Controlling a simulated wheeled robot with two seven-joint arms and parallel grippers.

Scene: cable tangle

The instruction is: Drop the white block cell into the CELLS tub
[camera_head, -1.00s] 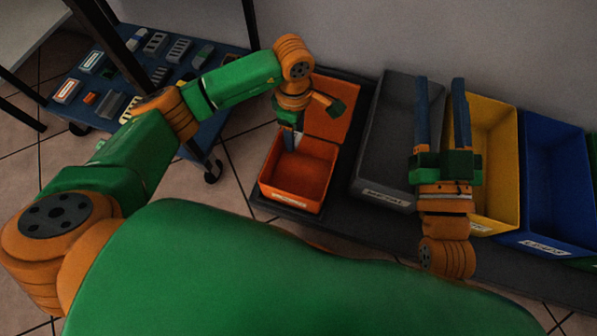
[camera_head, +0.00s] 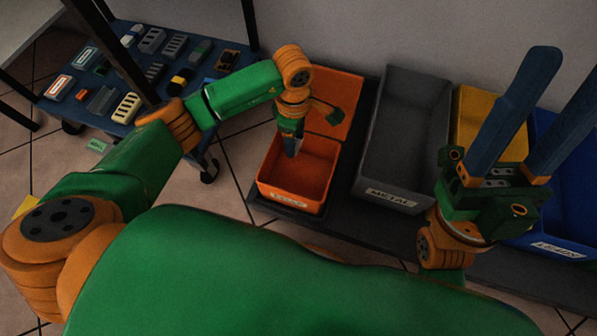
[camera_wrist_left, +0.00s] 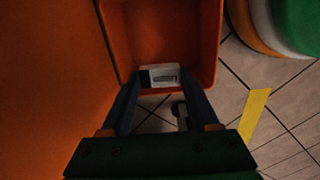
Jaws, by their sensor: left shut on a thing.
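The white block cell (camera_wrist_left: 160,77) is a small white block with a dark end and a printed label, between the fingertips of my left gripper (camera_wrist_left: 158,82) in the left wrist view. My left gripper (camera_head: 292,145) is shut on it and points down over the opening of the orange tub in the head view, where the block is mostly hidden. The orange CELLS tub (camera_head: 290,190) has a pale front label, blurred here. Its floor and wall (camera_wrist_left: 185,30) also show in the left wrist view. My right gripper (camera_head: 568,68) is open and empty, raised at the right.
A grey METAL tub (camera_head: 400,130) stands right of the orange tub, then a yellow tub (camera_head: 480,105) and a blue tub (camera_head: 565,140), partly behind my right gripper. A blue cart (camera_head: 225,115) with several small parts is at the left. Tiled floor lies between.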

